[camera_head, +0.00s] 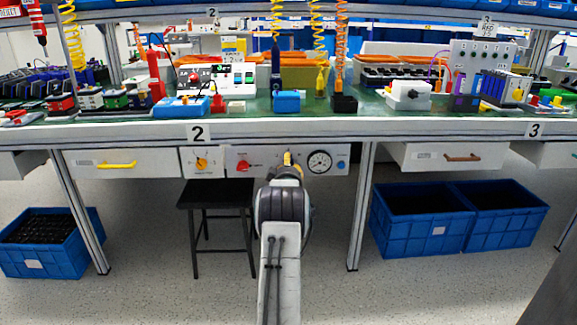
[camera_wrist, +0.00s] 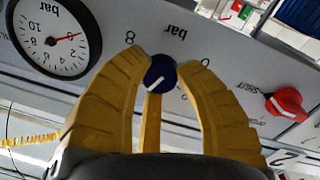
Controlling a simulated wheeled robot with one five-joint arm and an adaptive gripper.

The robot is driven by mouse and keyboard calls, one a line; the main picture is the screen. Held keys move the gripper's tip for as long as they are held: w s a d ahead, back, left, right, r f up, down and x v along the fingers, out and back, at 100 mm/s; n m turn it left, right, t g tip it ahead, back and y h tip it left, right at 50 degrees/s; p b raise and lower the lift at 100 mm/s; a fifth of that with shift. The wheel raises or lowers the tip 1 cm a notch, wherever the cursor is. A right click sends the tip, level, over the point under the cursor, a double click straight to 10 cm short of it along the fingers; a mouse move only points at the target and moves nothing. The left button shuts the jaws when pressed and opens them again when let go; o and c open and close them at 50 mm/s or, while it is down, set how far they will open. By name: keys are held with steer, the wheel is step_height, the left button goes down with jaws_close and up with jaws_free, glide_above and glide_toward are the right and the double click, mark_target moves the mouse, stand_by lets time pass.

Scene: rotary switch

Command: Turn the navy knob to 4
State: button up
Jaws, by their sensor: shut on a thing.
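The navy knob (camera_wrist: 160,73) sits on the grey panel, with a white pointer line across its face. In the wrist view the panel appears turned over; an "8", a "0" and "bar" are printed near the knob, but I cannot read a 4. My gripper (camera_wrist: 165,60) has yellow fingers closed around the knob's sides. In the head view my gripper (camera_head: 289,160) reaches the panel under the bench and hides the knob.
A red switch (camera_wrist: 286,102) is on the other side. A black stool (camera_head: 215,194) stands left of my arm, and blue crates (camera_head: 420,235) stand right.

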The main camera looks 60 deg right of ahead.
steer(key=shift+f, duration=0.1)
jaws_close()
steer(key=shift+n, duration=2.2)
steer(key=o, duration=1)
jaws_free()
steer(key=shift+a, duration=0.1)
steer(key=shift+v, duration=5.9)
steer(key=shift+f, duration=0.1)
